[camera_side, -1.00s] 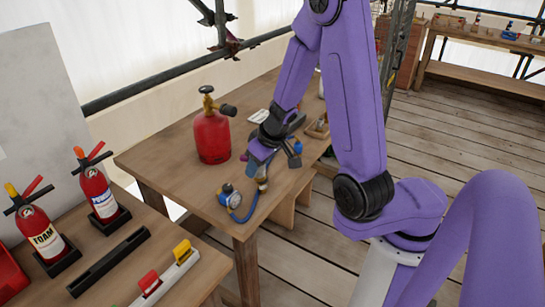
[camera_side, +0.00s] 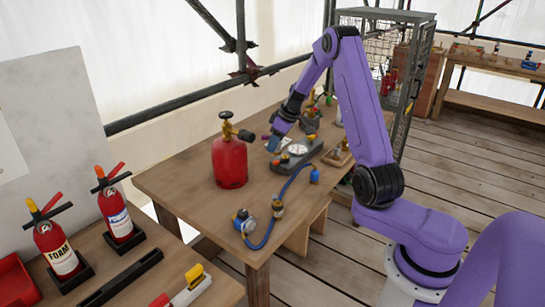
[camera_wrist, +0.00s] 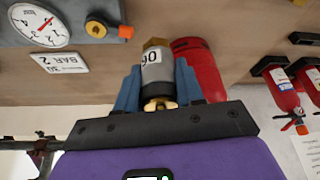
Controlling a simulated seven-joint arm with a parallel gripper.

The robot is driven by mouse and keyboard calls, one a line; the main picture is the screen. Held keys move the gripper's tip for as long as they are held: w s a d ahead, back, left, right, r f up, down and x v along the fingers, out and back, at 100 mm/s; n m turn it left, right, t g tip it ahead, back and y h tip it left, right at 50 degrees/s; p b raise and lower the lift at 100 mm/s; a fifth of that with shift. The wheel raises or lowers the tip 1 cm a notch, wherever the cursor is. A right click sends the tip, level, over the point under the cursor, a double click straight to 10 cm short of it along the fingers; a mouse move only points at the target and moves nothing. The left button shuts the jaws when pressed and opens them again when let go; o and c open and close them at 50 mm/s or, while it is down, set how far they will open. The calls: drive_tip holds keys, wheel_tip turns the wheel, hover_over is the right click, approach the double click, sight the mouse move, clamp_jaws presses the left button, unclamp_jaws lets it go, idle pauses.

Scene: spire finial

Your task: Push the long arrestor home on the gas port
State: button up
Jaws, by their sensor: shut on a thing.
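My gripper (camera_wrist: 157,90) is shut on a grey cylinder with brass ends and a number label, which looks like the arrestor (camera_wrist: 155,66). The blue fingers clasp it from both sides. In the side view my gripper (camera_side: 274,144) hangs over the bench beside the gauge block, right of the red gas bottle (camera_side: 230,163). The held part is too small there to make out clearly. In the wrist view the red bottle (camera_wrist: 203,58) lies just beyond the arrestor. I cannot tell which fitting is the gas port.
A grey gauge block (camera_side: 308,152) with a dial (camera_wrist: 40,25) stands on the bench. A blue hose with a regulator (camera_side: 243,220) lies at the front edge. Extinguishers (camera_side: 56,248) stand on the near table.

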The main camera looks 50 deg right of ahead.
drive_tip(key=shift+n+y, duration=0.3)
drive_tip(key=shift+n, duration=0.6)
drive_tip(key=d, duration=0.2)
drive_tip(key=w+d, duration=0.1)
drive_tip(key=d, duration=0.1)
drive_tip(key=w+d, duration=0.1)
drive_tip(key=d, duration=0.2)
drive_tip(key=shift+w+r, duration=0.15)
drive_tip(key=shift+r, duration=0.05)
drive_tip(key=shift+w+d, duration=0.15)
drive_tip(key=shift+d, duration=0.7)
drive_tip(key=shift+f, duration=0.1)
drive_tip(key=shift+f, duration=2.75)
drive_tip(key=shift+f, duration=0.65)
drive_tip(key=o, duration=1.1)
drive_tip(key=shift+c, duration=0.2)
drive_tip(key=shift+r, duration=0.1)
drive_tip(key=v, duration=1.7)
